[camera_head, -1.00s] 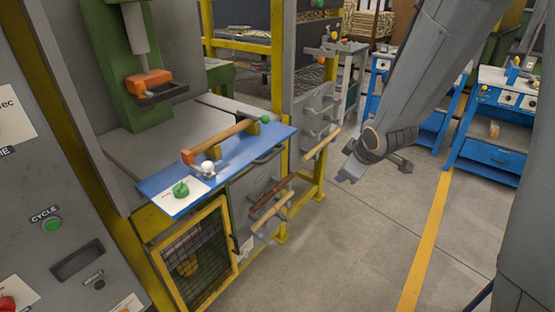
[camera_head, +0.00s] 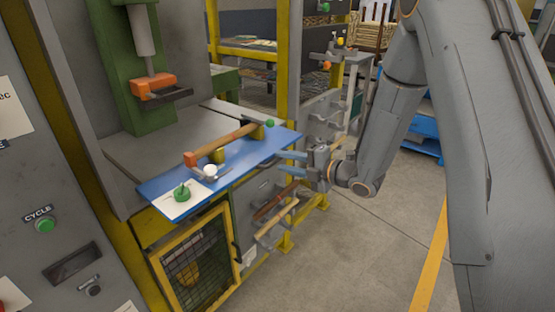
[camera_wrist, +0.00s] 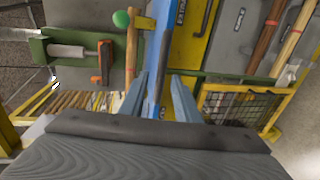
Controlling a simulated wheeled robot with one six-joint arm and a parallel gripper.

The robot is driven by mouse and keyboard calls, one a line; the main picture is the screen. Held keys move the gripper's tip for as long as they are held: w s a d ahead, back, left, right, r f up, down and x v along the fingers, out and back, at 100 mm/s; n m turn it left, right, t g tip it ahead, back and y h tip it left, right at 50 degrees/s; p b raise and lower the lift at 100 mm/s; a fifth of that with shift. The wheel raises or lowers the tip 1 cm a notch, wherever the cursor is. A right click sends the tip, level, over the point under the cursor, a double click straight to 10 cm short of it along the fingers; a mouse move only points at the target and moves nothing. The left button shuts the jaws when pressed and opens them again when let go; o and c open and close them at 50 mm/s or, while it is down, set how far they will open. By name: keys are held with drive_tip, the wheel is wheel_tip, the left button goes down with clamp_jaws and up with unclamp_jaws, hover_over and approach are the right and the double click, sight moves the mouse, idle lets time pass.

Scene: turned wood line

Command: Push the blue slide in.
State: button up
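The blue slide (camera_head: 240,163) is a flat blue plate sticking out of the press. A turned wood piece with an orange block at one end and a green ball at the other (camera_head: 225,143) lies along it. My gripper (camera_head: 288,164) is at the slide's right end, its fingers parted and pointing left at the plate's near edge. In the wrist view the slide (camera_wrist: 162,45) shows edge-on as a narrow strip between my two fingers (camera_wrist: 158,97). I cannot tell whether they touch it. Nothing is seen gripped.
A green knob on a white card (camera_head: 182,192) and a white ball knob (camera_head: 210,171) sit at the slide's left end. The green press with its orange head (camera_head: 152,85) stands behind. A yellow mesh guard (camera_head: 195,262) and wooden handles (camera_head: 277,218) are below. Floor at right is open.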

sight(279, 160)
drive_tip(key=shift+p+x, duration=0.3)
drive_tip(key=shift+x, duration=1.45)
clamp_jaws()
